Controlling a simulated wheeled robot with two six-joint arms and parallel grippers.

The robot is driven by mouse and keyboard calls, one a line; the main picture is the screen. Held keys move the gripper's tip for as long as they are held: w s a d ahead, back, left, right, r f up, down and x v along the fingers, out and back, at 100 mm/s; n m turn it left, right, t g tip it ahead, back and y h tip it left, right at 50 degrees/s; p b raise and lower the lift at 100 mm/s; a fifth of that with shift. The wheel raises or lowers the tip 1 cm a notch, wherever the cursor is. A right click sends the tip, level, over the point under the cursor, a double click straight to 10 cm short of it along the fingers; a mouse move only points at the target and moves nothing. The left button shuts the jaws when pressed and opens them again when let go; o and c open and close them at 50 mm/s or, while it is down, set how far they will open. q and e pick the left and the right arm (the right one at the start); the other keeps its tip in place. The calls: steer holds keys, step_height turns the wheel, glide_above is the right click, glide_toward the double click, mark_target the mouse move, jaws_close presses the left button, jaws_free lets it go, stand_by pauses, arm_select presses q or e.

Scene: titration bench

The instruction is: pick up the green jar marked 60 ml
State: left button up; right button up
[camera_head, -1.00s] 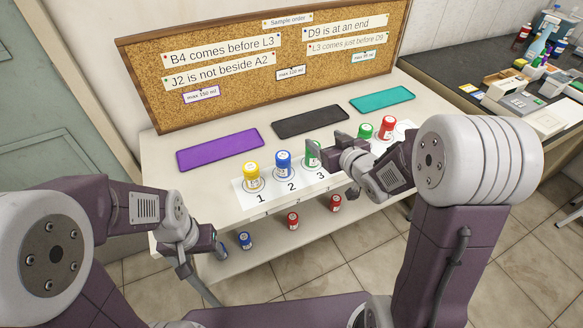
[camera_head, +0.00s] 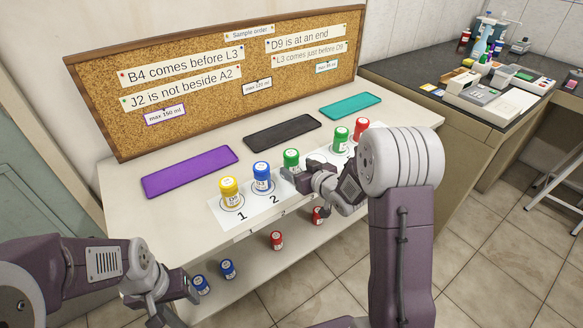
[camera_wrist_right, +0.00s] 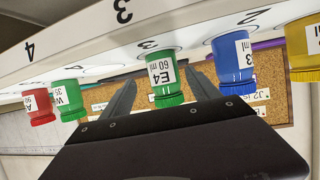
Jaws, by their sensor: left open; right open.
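The green jar marked E4 60 ml (camera_head: 291,159) stands upright on the white numbered strip, right of the blue jar. In the right wrist view, which looks upside down, its label reads on the jar (camera_wrist_right: 164,78). My right gripper (camera_head: 296,178) is open just in front of and right of this jar. In the wrist view, the dark fingers of this gripper (camera_wrist_right: 163,93) show on either side of the jar; whether they touch it I cannot tell. My left gripper (camera_head: 160,305) is open and empty at the lower left, away from the jars.
A yellow jar (camera_head: 229,191) and a blue jar (camera_head: 262,177) stand to the left. Another green jar (camera_head: 341,140), marked 35, and a red jar (camera_head: 361,128) stand to the right. Purple (camera_head: 190,171), black (camera_head: 283,133) and teal (camera_head: 350,105) trays lie behind. Several jars stand on the lower shelf.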

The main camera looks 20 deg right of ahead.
mark_target(295, 168)
steer(key=x, duration=0.4)
steer(key=shift+w+a+f, duration=0.25)
steer(key=shift+a+f, duration=0.05)
steer(key=shift+a, duration=0.1)
steer(key=shift+s+r, duration=0.1)
steer(key=shift+s, duration=0.05)
steer(key=shift+c, duration=0.2)
steer(key=c, duration=1.4)
steer(key=shift+c, duration=0.2)
steer(key=shift+r, duration=0.1)
